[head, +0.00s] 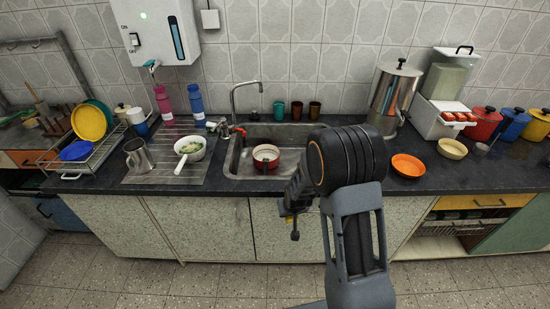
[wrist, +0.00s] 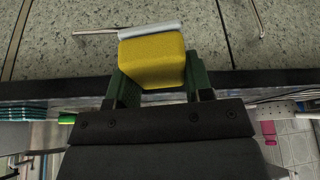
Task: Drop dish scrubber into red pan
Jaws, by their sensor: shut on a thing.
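The dish scrubber is a yellow block (wrist: 152,62) with a pale grey-white strip along its far edge. My gripper (wrist: 158,88) is shut on it, with a green finger on each side in the wrist view. The red pan (head: 266,163) sits in the sink, behind and left of my gripper. The wrist view does not show the pan.
The steel sink (head: 232,165) has a faucet (head: 234,98) behind it. A white pan (head: 190,150) and a steel pitcher (head: 138,156) stand left on the drainboard. An orange bowl (head: 408,165) lies right. The dark counter edge lies between my gripper and the sink.

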